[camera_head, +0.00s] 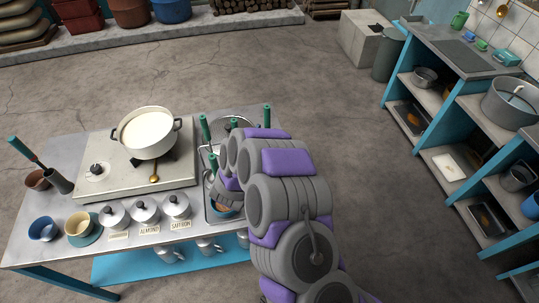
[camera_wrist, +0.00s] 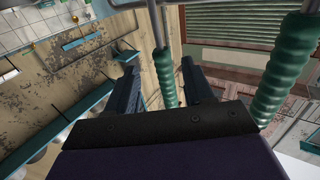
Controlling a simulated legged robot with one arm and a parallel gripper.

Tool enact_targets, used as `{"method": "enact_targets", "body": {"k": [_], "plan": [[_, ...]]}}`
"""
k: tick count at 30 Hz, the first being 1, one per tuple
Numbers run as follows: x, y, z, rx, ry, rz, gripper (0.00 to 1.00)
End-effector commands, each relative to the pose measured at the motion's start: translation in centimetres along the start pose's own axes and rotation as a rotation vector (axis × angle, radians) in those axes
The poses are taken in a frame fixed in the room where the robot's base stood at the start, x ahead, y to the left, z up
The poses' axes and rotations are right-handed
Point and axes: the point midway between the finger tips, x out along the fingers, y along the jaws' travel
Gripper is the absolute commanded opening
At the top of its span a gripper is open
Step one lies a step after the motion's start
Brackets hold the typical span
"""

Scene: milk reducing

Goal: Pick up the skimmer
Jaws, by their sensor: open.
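Several green-handled utensils (camera_head: 205,128) stand in a metal tray at the table's right end in the head view; I cannot tell for sure which is the skimmer. In the wrist view, one green handle (camera_wrist: 165,78) lies between the fingers of my open gripper (camera_wrist: 158,64). Whether the fingers touch it is unclear. A second green handle (camera_wrist: 288,62) is close on the right, outside the fingers. The utensils' lower ends are hidden in the wrist view. In the head view, my arm covers much of the tray and my gripper.
A white pot of milk (camera_head: 148,132) stands on the stove (camera_head: 95,150) to the left. Several lidded tins (camera_head: 145,208) line the table's front, with bowls (camera_head: 43,228) at left. A shelf counter (camera_head: 447,95) is at the far right. Open floor lies between.

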Motion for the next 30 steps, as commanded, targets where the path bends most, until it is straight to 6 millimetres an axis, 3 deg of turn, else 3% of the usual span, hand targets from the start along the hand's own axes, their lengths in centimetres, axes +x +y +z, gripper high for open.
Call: {"method": "enact_targets", "body": {"k": [5, 13, 21, 30], "plan": [[1.4, -0.4, 0.1, -0.004, 0.004, 0.002, 0.52], [5.3, -0.3, 0.2, -0.005, 0.004, 0.003, 0.52], [5.8, -0.1, 0.0, -0.002, 0.001, -0.001, 0.52], [5.7, -0.4, 0.1, -0.005, 0.001, -0.001, 0.23]]}}
